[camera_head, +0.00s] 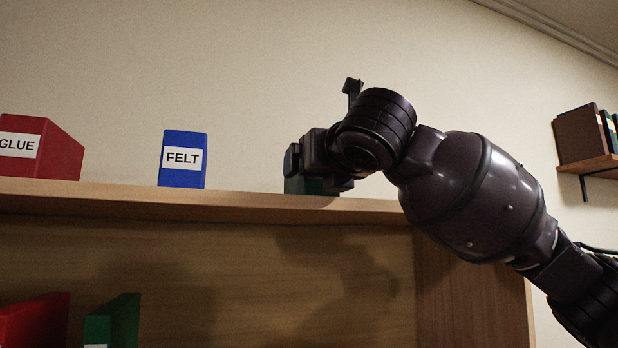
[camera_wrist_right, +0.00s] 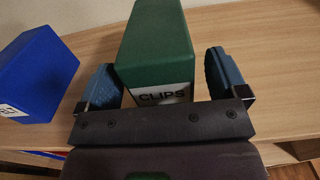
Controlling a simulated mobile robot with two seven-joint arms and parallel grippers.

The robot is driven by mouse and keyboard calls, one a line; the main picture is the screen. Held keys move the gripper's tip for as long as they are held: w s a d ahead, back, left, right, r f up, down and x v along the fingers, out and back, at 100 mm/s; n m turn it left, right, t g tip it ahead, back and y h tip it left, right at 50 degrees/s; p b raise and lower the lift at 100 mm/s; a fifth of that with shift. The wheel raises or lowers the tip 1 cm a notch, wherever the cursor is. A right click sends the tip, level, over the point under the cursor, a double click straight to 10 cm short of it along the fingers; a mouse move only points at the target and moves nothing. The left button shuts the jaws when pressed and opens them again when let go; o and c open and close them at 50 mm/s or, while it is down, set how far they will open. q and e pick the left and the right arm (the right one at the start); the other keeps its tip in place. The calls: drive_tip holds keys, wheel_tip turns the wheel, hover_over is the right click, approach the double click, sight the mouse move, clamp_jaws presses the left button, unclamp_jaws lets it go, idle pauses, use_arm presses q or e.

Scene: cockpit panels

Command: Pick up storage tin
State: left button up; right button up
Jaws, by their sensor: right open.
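Several box-shaped tins stand on the wooden shelf top. A green tin labelled CLIPS (camera_wrist_right: 155,45) is at the right, mostly hidden behind my right gripper in the head view (camera_head: 296,185). My right gripper (camera_wrist_right: 163,75) is open, with its two blue-grey fingers on either side of the green tin's labelled end. A small gap seems to show at the right finger; contact at the left finger is hard to tell. A blue tin labelled FELT (camera_head: 182,160) and a red tin labelled GLUE (camera_head: 40,148) stand further left. My left gripper is not in view.
The blue tin (camera_wrist_right: 38,75) is close to the left finger in the wrist view. The shelf top's front edge (camera_head: 130,199) runs below the tins. Red (camera_head: 35,322) and green (camera_head: 113,320) boxes are in the compartment underneath. A wall shelf (camera_head: 590,167) holds books at right.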

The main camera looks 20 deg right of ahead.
drive_tip(key=shift+w, duration=0.95)
drive_tip(key=shift+r, duration=0.1)
drive_tip(key=c, duration=1.2)
